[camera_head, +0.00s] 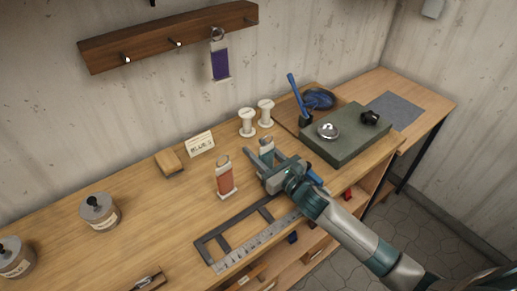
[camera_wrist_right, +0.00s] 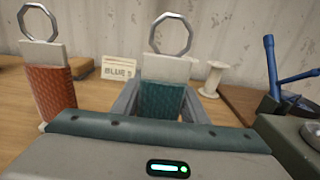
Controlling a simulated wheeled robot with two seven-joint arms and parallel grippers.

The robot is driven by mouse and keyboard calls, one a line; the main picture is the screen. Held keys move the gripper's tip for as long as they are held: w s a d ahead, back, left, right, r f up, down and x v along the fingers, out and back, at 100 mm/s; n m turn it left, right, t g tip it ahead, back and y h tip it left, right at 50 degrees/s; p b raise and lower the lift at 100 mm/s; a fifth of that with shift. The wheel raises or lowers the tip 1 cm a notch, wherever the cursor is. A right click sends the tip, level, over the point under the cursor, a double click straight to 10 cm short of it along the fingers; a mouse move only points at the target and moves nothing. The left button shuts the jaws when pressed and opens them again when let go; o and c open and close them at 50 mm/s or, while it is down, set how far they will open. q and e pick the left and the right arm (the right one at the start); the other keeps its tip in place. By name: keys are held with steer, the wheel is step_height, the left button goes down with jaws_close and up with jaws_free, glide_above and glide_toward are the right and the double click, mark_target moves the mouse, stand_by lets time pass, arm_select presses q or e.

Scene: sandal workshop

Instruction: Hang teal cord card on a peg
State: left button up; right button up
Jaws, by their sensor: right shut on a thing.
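The teal cord card (camera_wrist_right: 162,100) has a pale top and a metal ring and stands upright between the fingers of my right gripper (camera_wrist_right: 160,108) in the wrist view. In the head view my right gripper (camera_head: 264,161) is shut on the card (camera_head: 267,145), low over the bench, and hides its lower part. The wooden peg rack (camera_head: 160,38) is on the wall at upper left. Its left peg (camera_head: 127,59) and middle peg (camera_head: 177,43) are bare. A purple cord card (camera_head: 220,64) hangs by its ring at the right. My left gripper is not in view.
An orange-red cord card (camera_head: 225,178) stands left of my gripper. Two white spools (camera_head: 247,122), a small sign (camera_head: 200,144) and a wooden block (camera_head: 169,163) are behind. A green slab (camera_head: 350,140) stands right. A metal ruler (camera_head: 255,243) and dark frame (camera_head: 212,237) lie in front.

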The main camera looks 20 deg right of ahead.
mark_target(269, 161)
steer(key=shift+f, duration=0.3)
steer(key=o, duration=1.1)
steer(key=shift+r, duration=0.1)
steer(key=shift+s+d, duration=0.1)
steer(key=shift+s+d, duration=0.1)
steer(key=shift+s, duration=0.2)
steer(key=b+v, duration=0.3)
steer(key=v, duration=0.7)
steer(key=shift+s+d+r+b, duration=0.2)
steer(key=shift+s+b, duration=0.1)
steer(key=shift+s, duration=0.25)
steer(key=shift+f, duration=0.1)
